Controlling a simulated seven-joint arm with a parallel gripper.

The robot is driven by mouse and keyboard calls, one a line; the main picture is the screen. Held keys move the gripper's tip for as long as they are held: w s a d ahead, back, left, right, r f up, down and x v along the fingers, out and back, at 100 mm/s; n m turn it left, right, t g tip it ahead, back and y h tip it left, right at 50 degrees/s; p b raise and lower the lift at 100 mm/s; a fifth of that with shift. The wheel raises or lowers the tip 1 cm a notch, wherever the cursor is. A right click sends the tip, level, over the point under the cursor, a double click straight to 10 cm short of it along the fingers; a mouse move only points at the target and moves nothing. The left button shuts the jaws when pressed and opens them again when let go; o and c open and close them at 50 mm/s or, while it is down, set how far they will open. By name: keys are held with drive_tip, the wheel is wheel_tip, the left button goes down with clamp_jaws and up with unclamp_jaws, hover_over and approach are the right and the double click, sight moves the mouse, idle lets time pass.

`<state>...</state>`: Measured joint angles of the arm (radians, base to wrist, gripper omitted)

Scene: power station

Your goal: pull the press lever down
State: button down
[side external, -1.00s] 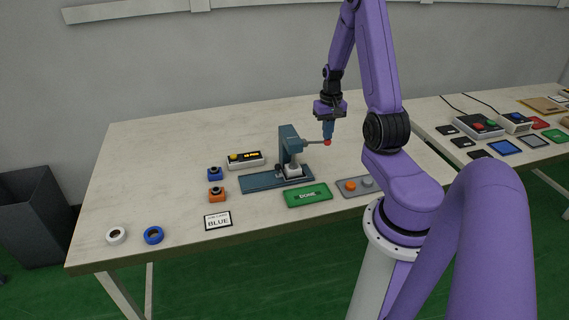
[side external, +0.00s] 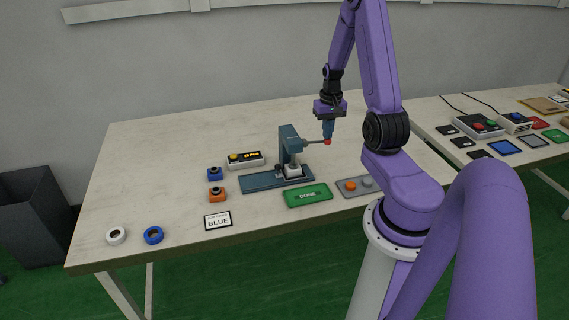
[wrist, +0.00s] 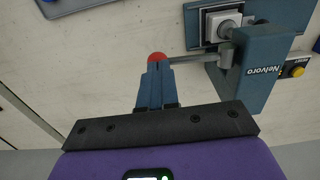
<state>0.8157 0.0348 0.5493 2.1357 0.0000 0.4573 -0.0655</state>
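The blue press (side external: 289,148) stands on its dark blue base (side external: 262,182) mid-table. Its grey lever (side external: 314,142) sticks out to the right, roughly level, with a red knob (side external: 327,142) at its end. My gripper (side external: 328,136) points straight down with its tips right at the knob, on its upper side. In the wrist view the fingers (wrist: 157,70) are close together, and the red knob (wrist: 157,57) shows just past their tips. The fingers look shut, not around the knob; exact contact is hard to tell. The press body also shows in the wrist view (wrist: 258,75).
A green DONE plate (side external: 308,195) and a grey panel with an orange button (side external: 350,186) lie in front of the press. The table behind is clear.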

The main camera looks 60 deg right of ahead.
drive_tip(key=shift+r, duration=3.4)
drive_tip(key=w+a+r+n, duration=0.2)
drive_tip(key=a+n, duration=0.3)
drive_tip(key=a, duration=0.7)
drive_tip(key=w+a+r+n, duration=0.3)
drive_tip(key=a+n, duration=0.2)
drive_tip(key=a, duration=0.7)
drive_tip(key=s+a+r+n, duration=0.2)
drive_tip(key=s+a+n, duration=0.9)
drive_tip(key=s+a, duration=0.4)
drive_tip(key=s, duration=0.3)
drive_tip(key=shift+s+r+n, duration=0.3)
drive_tip(key=shift+s+r, duration=0.05)
drive_tip(key=shift+s, duration=0.05)
